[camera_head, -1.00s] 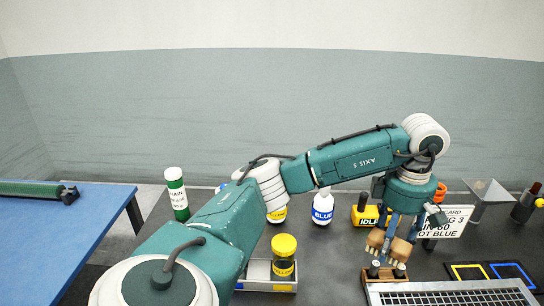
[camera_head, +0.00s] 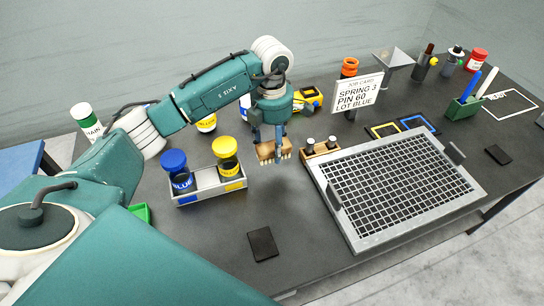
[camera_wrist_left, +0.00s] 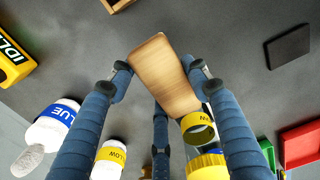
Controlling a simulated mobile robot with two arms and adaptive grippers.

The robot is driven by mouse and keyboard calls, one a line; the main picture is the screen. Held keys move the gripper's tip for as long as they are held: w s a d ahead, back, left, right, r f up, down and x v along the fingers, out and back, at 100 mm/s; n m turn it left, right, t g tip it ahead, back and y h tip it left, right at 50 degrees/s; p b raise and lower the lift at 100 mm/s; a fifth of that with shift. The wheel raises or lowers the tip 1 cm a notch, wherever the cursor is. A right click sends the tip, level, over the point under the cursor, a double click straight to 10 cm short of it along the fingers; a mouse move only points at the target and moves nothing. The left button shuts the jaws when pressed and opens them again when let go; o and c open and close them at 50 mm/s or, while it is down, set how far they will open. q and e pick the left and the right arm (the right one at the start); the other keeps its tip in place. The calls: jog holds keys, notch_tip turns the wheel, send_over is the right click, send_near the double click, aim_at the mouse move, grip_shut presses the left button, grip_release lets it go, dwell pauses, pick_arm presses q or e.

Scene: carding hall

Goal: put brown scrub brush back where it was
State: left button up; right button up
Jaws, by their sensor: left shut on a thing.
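The brown scrub brush (camera_head: 266,153) is a light wooden block with pale bristles. My left gripper (camera_head: 279,155) is shut on it and holds it above the dark bench, between the two-jar tray and the small wooden rack. In the left wrist view the brush's wooden block (camera_wrist_left: 165,75) shows between the blue fingers. A white outline (camera_head: 508,104) is drawn on the bench at the far right, with nothing standing inside it. I cannot tell from these frames where the brush was before. My right gripper is not in view.
A grey tray (camera_head: 210,191) with blue-lidded and yellow-lidded jars stands left. A wooden rack (camera_head: 322,152), a job card (camera_head: 358,95) and a large grid tray (camera_head: 400,190) stand right. A green holder (camera_head: 463,108) is near the outline. Bench front is mostly clear around a black pad (camera_head: 262,244).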

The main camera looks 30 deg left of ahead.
aim_at(273, 169)
pick_arm(q)
notch_tip(273, 169, down, 3)
jog(key=shift+d+r, duration=0.1)
notch_tip(273, 169, down, 3)
jog(key=shift+f+p, duration=0.2)
jog(key=shift+p, duration=0.45)
jog(key=shift+f, duration=0.25)
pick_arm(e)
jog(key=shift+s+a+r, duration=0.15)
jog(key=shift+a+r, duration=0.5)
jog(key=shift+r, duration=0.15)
pick_arm(q)
jog(key=shift+f, duration=0.2)
jog(key=o, duration=1.1)
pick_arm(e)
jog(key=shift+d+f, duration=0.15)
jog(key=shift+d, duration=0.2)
pick_arm(q)
jog(key=shift+r, duration=0.1)
